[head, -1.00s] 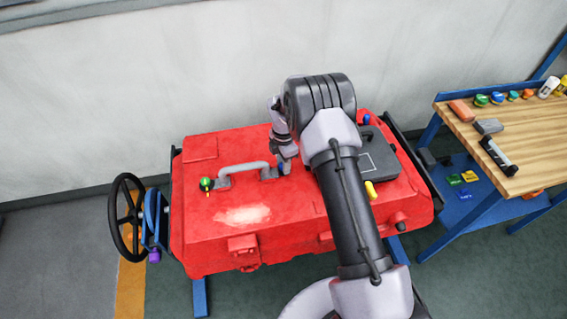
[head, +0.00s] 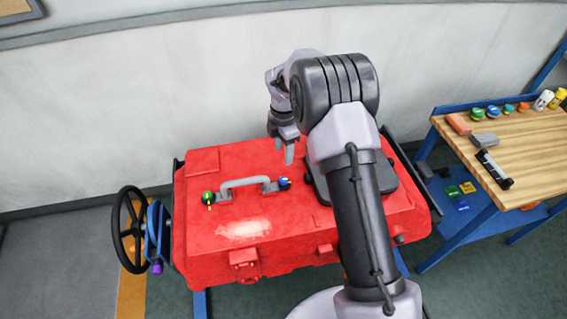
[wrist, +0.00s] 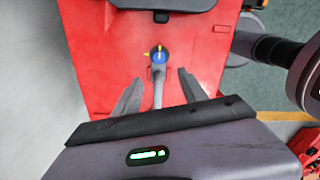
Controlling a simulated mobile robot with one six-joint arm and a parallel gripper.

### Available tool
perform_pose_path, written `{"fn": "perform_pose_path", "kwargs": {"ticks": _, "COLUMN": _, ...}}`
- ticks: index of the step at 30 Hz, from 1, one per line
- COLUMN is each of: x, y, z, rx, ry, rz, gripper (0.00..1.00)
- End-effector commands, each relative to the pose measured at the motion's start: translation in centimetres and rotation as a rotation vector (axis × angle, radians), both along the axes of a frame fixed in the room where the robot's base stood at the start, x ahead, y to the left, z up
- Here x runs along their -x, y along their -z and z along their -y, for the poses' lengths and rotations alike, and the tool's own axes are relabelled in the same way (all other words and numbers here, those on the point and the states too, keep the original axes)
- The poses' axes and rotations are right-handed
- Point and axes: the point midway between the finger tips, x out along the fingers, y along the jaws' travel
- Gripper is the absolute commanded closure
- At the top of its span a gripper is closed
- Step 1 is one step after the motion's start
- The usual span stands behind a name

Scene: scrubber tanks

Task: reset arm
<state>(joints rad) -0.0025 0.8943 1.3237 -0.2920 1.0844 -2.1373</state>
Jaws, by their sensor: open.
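My gripper (head: 287,152) is open and empty, raised above the red tank (head: 250,160) near the right end of the grey handle. In the wrist view my gripper's two fingers (wrist: 160,92) stand apart, with a blue knob (wrist: 159,56) with yellow parts seen beyond them on the red top. The same blue knob (head: 285,182) shows in the head view at the right end of the grey handle (head: 245,182). A green knob (head: 208,197) sits at the handle's left end. My arm hides part of the tank's right side.
A dark panel (head: 388,178) lies on the tank's right side, partly behind my arm. A black handwheel (head: 130,229) stands at left. A wooden workbench (head: 520,165) with several tools and colored knobs stands at right. The white wall (head: 150,90) is behind the tank.

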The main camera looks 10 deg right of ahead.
Motion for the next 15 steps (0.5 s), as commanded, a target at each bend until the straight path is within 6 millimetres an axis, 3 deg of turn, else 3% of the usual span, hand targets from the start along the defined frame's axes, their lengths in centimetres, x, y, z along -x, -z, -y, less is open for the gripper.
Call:
{"fn": "perform_pose_path", "kwargs": {"ticks": 1, "x": -0.1, "y": -1.2, "z": 0.0, "rx": 0.000, "ry": -0.001, "rz": 0.002, "gripper": 0.50}}
{"fn": "perform_pose_path", "kwargs": {"ticks": 5, "x": 0.0, "y": -2.6, "z": 0.0, "rx": 0.000, "ry": -0.001, "rz": 0.001, "gripper": 0.50}}
{"fn": "perform_pose_path", "kwargs": {"ticks": 15, "x": 0.0, "y": -2.9, "z": 0.0, "rx": 0.000, "ry": 0.000, "rz": -0.001, "gripper": 0.50}}
